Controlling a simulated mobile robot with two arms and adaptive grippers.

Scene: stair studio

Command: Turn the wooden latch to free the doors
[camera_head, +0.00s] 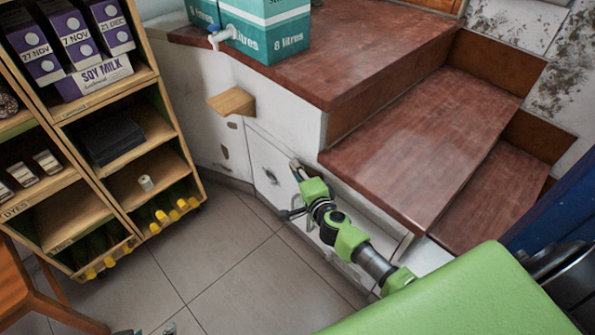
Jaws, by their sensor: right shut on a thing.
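The white doors (266,163) are set in the low white cupboard front below the red-brown steps. My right gripper (287,213) reaches across from the lower right and is at the door front. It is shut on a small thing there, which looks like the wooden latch. Its fingers and wrist hide most of that piece, so I cannot tell its angle. The doors look closed. Dark bits at the bottom edge may be part of my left gripper (148,331); too little shows to judge its jaws.
A wooden block (232,102) juts from the white wall. Teal boxes (264,26) with a white tap stand on the upper step. A wooden shelf (160,135) stands at left, a stool (45,305) at lower left. The tiled floor (235,265) before the doors is clear.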

